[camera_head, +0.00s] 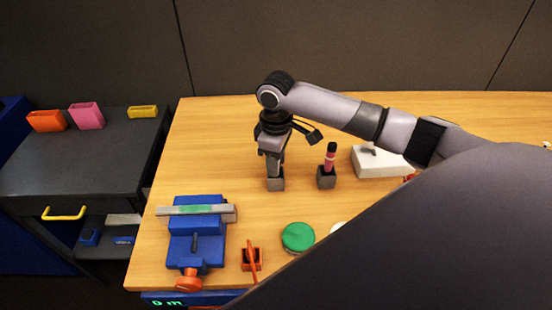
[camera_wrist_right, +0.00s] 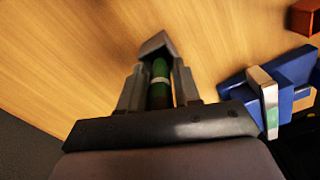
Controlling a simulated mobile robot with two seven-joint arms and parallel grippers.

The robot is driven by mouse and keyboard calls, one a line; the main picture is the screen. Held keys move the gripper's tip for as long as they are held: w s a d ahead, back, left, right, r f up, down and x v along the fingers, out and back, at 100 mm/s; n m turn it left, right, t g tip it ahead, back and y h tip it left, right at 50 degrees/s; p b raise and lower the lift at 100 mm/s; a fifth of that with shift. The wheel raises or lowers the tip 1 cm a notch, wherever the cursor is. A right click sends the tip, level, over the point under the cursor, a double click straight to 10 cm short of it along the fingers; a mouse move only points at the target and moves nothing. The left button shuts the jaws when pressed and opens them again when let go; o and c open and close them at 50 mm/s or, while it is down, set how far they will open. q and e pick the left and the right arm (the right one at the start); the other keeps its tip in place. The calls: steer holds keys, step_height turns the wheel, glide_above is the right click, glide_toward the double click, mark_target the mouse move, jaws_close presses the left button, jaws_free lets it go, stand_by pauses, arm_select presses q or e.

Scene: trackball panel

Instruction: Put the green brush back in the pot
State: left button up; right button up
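My right gripper (camera_head: 272,165) points down at the small grey pot (camera_head: 276,184) on the wooden table. In the right wrist view its two fingers (camera_wrist_right: 159,88) stand on either side of the green brush (camera_wrist_right: 160,80), which has a pale band, and appear closed on it. The grey pot (camera_wrist_right: 152,44) shows just beyond the fingertips, in line with the brush. The brush's lower end is at or in the pot; how deep it sits is hidden. In the head view the fingers hide the brush. My left gripper is not in view.

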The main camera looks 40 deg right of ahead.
steer(key=shift+o, duration=0.5)
step_height(320, 180, up, 12)
steer(key=shift+r, duration=0.2)
steer(key=shift+s+f, duration=0.1)
steer(key=shift+s, duration=0.05)
stand_by(0.5)
